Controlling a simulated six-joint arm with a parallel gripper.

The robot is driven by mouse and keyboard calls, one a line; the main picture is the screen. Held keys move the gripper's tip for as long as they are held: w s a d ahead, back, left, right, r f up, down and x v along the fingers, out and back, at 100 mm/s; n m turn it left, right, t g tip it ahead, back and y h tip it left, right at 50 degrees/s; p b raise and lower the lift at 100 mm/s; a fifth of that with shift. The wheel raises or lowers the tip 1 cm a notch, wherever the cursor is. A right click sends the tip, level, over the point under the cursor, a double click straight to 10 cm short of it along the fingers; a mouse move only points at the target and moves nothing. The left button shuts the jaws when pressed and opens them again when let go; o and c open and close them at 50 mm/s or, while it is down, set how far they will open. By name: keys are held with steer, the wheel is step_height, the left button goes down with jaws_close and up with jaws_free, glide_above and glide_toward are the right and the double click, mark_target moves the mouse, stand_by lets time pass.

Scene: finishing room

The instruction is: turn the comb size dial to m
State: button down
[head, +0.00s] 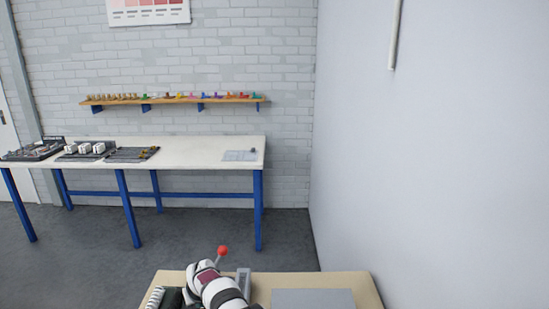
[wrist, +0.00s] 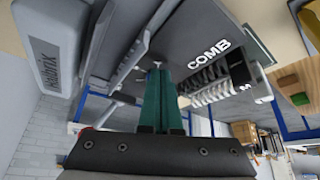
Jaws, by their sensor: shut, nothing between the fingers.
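In the wrist view, a grey machine face (wrist: 190,30) carries the white word COMB (wrist: 209,54). Beside the word is a ribbed dark and white part (wrist: 208,88), which appears to be the comb size dial; a small white letter, seemingly M, is at its right end. The dial's exact setting is too small to read. My gripper (wrist: 158,70) has dark green fingers, shut together and empty. In the picture its tips are left of the ribbed part, and no contact with it shows. In the head view my arm hides much of the near bench, and the dial cannot be made out.
A metal lever or bar (wrist: 128,62) lies just left of my fingers, and a grey labelled housing (wrist: 48,45) is farther left. In the head view, a red ball knob (head: 222,251) stands by my arm. A grey plate (head: 313,299) lies right on the near bench (head: 368,291).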

step_height(320, 180, up, 6)
steer(key=shift+f, duration=0.1)
